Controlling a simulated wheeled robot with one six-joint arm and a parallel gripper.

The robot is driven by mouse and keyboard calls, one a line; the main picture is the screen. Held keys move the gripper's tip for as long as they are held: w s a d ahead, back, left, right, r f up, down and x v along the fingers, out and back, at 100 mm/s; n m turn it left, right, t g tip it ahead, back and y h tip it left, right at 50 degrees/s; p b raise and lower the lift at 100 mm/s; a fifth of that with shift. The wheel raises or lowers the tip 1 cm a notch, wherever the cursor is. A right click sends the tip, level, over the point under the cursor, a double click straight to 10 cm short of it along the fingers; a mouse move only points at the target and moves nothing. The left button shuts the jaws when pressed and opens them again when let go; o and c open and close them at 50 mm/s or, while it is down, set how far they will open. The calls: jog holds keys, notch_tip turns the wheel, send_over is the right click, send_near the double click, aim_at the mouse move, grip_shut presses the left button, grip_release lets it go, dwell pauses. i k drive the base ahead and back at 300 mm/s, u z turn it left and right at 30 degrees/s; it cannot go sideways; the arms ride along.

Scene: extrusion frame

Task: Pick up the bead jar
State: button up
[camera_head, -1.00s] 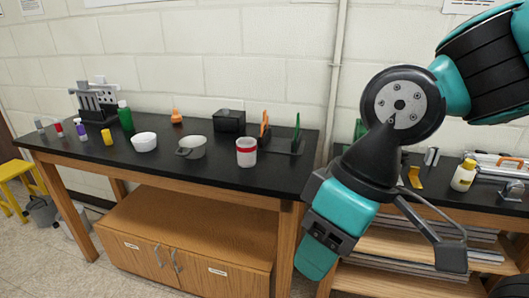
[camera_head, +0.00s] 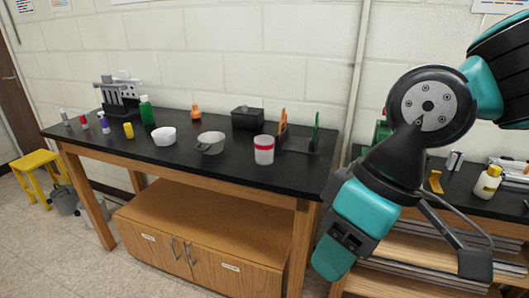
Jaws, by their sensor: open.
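A white jar with a red band near its top (camera_head: 264,150) stands upright near the front edge of the black-topped bench, right of the middle. It looks like the bead jar, but its contents cannot be made out. My gripper (camera_head: 404,266) is in the right half of the picture, pointing down, with its two sides wide apart. It is open, and nothing shows between its sides. It is to the right of the jar and apart from it.
A yellow stool (camera_head: 38,160) is at far left.

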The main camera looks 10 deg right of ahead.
aim_at(263, 144)
jog(key=z, duration=0.2)
jog(key=i, duration=0.85)
jog(key=u, duration=0.3)
